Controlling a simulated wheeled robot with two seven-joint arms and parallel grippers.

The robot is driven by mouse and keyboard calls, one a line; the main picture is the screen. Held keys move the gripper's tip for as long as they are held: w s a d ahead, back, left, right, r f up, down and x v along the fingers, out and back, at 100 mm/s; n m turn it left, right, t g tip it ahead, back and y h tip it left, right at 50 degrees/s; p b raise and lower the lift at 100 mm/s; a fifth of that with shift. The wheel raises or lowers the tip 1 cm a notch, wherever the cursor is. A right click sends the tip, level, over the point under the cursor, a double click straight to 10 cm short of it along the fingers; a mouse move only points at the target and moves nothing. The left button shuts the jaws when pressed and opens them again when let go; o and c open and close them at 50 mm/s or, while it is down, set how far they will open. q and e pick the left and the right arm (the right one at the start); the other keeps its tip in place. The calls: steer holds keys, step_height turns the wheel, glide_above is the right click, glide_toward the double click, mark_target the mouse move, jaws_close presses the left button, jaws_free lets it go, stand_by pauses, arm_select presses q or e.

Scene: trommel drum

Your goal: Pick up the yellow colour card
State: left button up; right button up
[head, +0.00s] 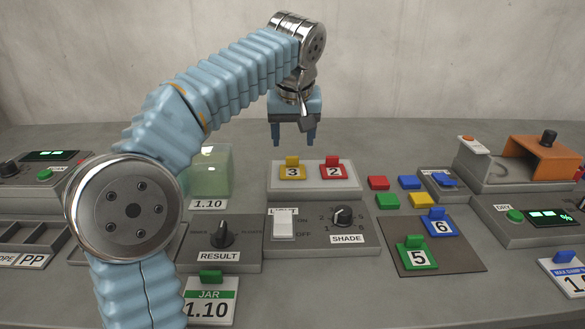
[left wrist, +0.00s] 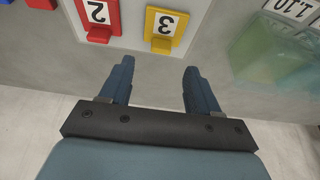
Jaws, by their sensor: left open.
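A yellow card (head: 292,171) marked 3, with a raised yellow tab, sits on a light grey block beside a red card (head: 334,171) marked 2. A plain yellow piece (head: 421,201) lies on the table further right, among plain red, blue and green pieces. My left gripper (head: 294,140) is open and empty, pointing down above and behind the block. In the left wrist view, the yellow card (left wrist: 164,29) is just beyond the open fingertips (left wrist: 157,68) and apart from them. My right gripper is not in view.
A control panel (head: 375,241) with a switch and SHADE knob stands before the light block (head: 315,189). A greenish clear container (head: 211,171) is to its left. Blue 6 (head: 438,224) and green 5 (head: 413,255) cards lie on a dark mat (head: 462,259) at right.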

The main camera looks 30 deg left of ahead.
mark_target(292, 157)
arm_select(q)
steer(key=x, duration=0.6)
steer(key=shift+w+a+f, duration=0.1)
steer(key=shift+a+f, duration=0.05)
steer(key=shift+f, duration=0.05)
steer(key=c, duration=1.1)
